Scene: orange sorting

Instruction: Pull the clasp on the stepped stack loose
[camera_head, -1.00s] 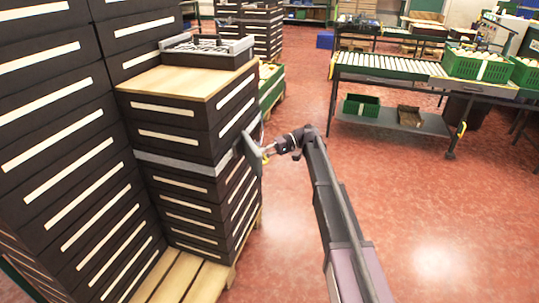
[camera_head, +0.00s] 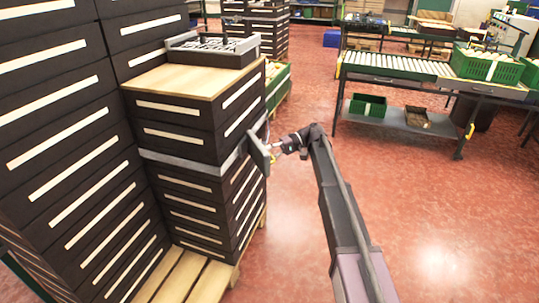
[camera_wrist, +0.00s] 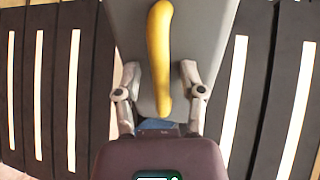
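The stepped stack of dark crates (camera_head: 205,192) with white stripes stands at left-centre in the head view. A grey strap (camera_head: 185,163) runs around it at mid-height. The clasp is a grey plate (camera_head: 259,150) on the stack's right side, with a curved yellow handle. In the wrist view the grey plate (camera_wrist: 205,25) fills the centre and the yellow handle (camera_wrist: 160,55) runs down it. My gripper (camera_wrist: 160,75) has a finger on each side of the handle, with grey plate showing between each finger and the handle. In the head view my gripper (camera_head: 280,148) is at the clasp.
Taller crate stacks (camera_head: 55,130) stand close on the left. A wooden board (camera_head: 190,78) and a dark open crate (camera_head: 210,50) top the stepped stack. The pallet (camera_head: 185,275) juts out in front. A roller table (camera_head: 400,68) stands at back right. The red floor is clear at right.

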